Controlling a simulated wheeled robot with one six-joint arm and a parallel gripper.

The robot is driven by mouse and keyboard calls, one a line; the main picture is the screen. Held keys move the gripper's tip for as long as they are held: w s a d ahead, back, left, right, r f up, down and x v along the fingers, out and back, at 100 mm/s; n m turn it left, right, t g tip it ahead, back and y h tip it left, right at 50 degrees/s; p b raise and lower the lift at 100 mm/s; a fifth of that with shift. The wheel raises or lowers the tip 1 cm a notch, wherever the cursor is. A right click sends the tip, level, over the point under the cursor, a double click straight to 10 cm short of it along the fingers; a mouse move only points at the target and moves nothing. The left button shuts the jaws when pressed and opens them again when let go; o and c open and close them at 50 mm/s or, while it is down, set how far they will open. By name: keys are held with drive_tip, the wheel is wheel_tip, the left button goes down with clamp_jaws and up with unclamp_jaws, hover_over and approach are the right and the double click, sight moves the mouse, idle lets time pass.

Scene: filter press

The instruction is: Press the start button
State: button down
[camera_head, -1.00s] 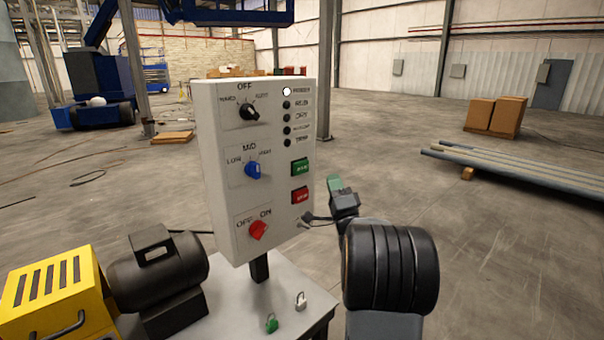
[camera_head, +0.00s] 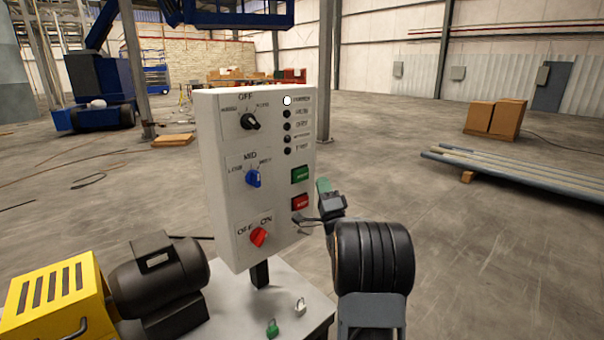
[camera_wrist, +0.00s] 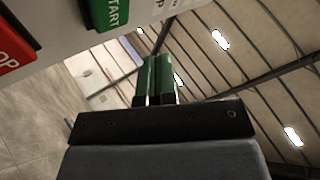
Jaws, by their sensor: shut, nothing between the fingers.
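The start button (camera_head: 300,174) is a green rectangle on the right side of the white control panel, above the red stop button (camera_head: 300,201). In the wrist view the green button (camera_wrist: 108,12) shows the word START at the top, with the red stop button (camera_wrist: 14,45) at the left edge. My gripper (camera_head: 322,186) has green fingertips and stands just right of the panel, apart from the start button. In the wrist view my gripper (camera_wrist: 156,62) has its fingers together with nothing held, pointing past the panel's edge.
The panel (camera_head: 219,190) also carries a black selector (camera_head: 250,122), a blue selector (camera_head: 253,179), a red switch (camera_head: 259,237) and a lit white lamp (camera_head: 287,100). Padlocks (camera_head: 300,305) and a black motor (camera_head: 157,275) are on the table below.

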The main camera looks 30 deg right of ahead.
sight(306, 169)
drive_tip(key=shift+w+a+b, duration=0.2)
drive_tip(key=shift+w+b, duration=0.05)
drive_tip(key=shift+w, duration=0.75)
drive_tip(key=shift+w+a+b, duration=0.15)
drive_tip(key=shift+w+b, duration=0.05)
drive_tip(key=shift+w, duration=0.75)
idle(0.5)
drive_tip(key=shift+w+f+b, duration=0.1)
drive_tip(key=shift+w+b, duration=0.3)
drive_tip(key=shift+b, duration=0.15)
drive_tip(key=shift+w+a+b, duration=0.2)
drive_tip(key=shift+w+b, duration=0.15)
drive_tip(key=shift+w, duration=0.3)
idle(0.9)
drive_tip(key=shift+s, duration=0.1)
idle(0.4)
drive_tip(key=shift+s+d+b, duration=0.2)
drive_tip(key=shift+s+b, duration=0.55)
drive_tip(key=shift+s, duration=0.15)
